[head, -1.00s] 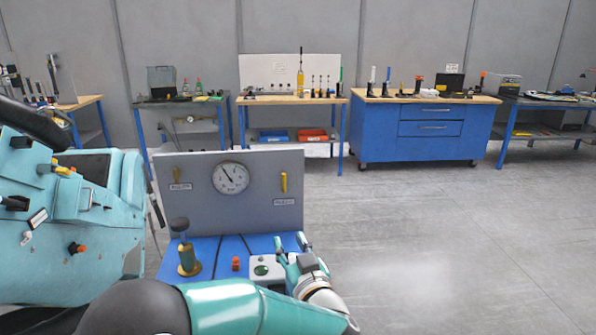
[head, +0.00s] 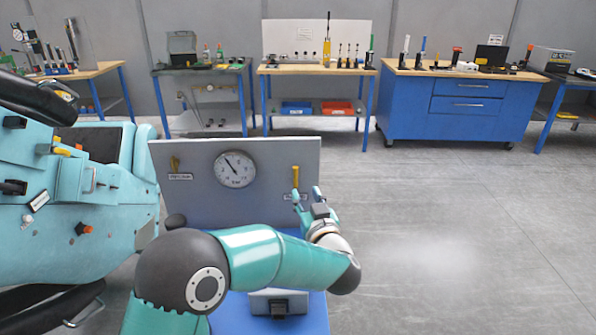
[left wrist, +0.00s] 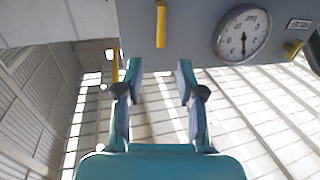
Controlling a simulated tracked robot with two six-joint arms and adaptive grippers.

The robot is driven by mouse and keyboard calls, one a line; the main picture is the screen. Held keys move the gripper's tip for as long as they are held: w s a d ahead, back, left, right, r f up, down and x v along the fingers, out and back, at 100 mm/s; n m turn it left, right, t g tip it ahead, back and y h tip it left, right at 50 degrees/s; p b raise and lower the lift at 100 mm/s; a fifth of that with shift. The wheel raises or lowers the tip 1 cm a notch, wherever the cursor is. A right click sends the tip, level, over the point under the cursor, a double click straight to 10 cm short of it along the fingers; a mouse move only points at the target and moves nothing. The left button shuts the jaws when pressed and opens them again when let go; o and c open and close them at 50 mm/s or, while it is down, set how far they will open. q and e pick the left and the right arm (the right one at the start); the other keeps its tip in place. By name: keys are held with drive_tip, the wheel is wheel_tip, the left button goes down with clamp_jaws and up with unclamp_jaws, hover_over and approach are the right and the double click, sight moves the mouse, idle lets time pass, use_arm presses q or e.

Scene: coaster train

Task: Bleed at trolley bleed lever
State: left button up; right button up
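A grey panel (head: 215,215) on a blue trolley (head: 310,310) carries a round pressure gauge (head: 235,169). An upright yellow lever (head: 295,177) is at the panel's right, above a small label too blurred to read. A yellow valve handle (head: 174,162) is at its left. My left gripper (head: 309,194) is just below the yellow lever, partly over its label. In the left wrist view the open, empty fingers (left wrist: 158,73) point towards the yellow lever (left wrist: 161,25), apart from it. The gauge (left wrist: 243,34) shows beside it. My right gripper is not in view.
A teal machine (head: 75,210) with knobs stands close on the left. My left arm covers much of the trolley top. Workbenches with tools and a blue drawer cabinet (head: 450,105) line the back wall. The floor on the right is clear.

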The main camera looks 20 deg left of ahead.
sight(296, 174)
use_arm(q)
drive_tip(key=p+x, duration=0.2)
drive_tip(key=x, duration=0.8)
drive_tip(key=shift+a+p, duration=0.1)
drive_tip(key=shift+p, duration=0.25)
clamp_jaws()
